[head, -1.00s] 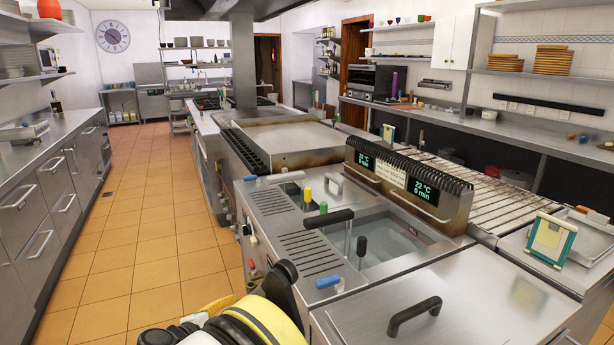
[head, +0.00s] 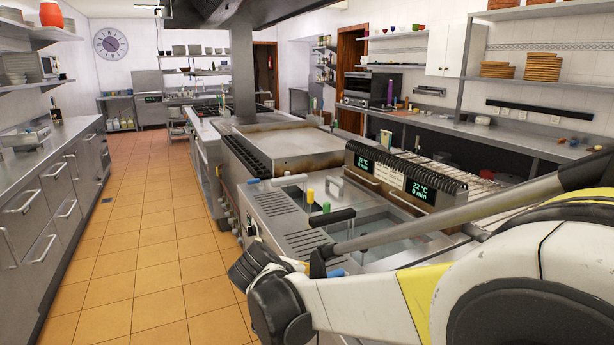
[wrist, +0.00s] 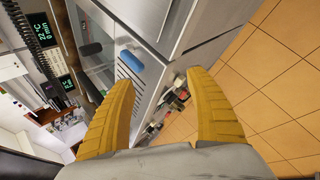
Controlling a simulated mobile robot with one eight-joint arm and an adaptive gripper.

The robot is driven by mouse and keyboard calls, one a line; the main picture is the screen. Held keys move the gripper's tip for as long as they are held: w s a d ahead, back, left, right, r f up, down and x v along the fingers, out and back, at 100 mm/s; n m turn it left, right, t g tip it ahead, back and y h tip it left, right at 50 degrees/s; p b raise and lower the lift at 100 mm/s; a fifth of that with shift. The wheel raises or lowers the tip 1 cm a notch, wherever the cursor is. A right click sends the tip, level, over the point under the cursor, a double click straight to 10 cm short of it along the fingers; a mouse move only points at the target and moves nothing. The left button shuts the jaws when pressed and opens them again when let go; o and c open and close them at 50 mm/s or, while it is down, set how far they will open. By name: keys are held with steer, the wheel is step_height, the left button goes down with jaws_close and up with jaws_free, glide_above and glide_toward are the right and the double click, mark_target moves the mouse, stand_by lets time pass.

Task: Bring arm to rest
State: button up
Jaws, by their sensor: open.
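My gripper (wrist: 165,115) shows in the wrist view as two yellow fingers spread apart. Nothing is between them. Past the fingers lie the steel side of the cooking block and the orange tiled floor. In the head view my white, yellow and black arm fills the lower right. Its links stretch across the front of the cooking block, and the gripper's fingers cannot be made out there. The slatted grill (head: 455,172) is partly hidden behind the arm and the display housing.
The fryer unit (head: 365,240) with its basin and handles stands close by the arm. Two lit displays (head: 420,190) sit behind it. A steel counter with drawers (head: 45,200) runs along the left. The tiled floor aisle (head: 150,240) between is clear.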

steer(key=s+d+r+m, duration=0.3)
steer(key=s+d+r, duration=0.15)
steer(key=d, duration=0.35)
steer(key=s+d+m+y, duration=0.1)
steer(key=s+d+m, duration=0.2)
steer(key=s, duration=0.4)
steer(key=s+d+m+y, duration=0.1)
steer(key=s+d+m, duration=0.2)
steer(key=s, duration=0.4)
steer(key=s+d+f+m+y, duration=0.1)
steer(key=s+d+m+y, duration=0.1)
steer(key=s+d, duration=0.3)
steer(key=shift+s+m, duration=0.7)
steer(key=shift+s, duration=0.2)
steer(key=shift+f, duration=0.1)
steer(key=shift+c, duration=0.5)
jaws_close()
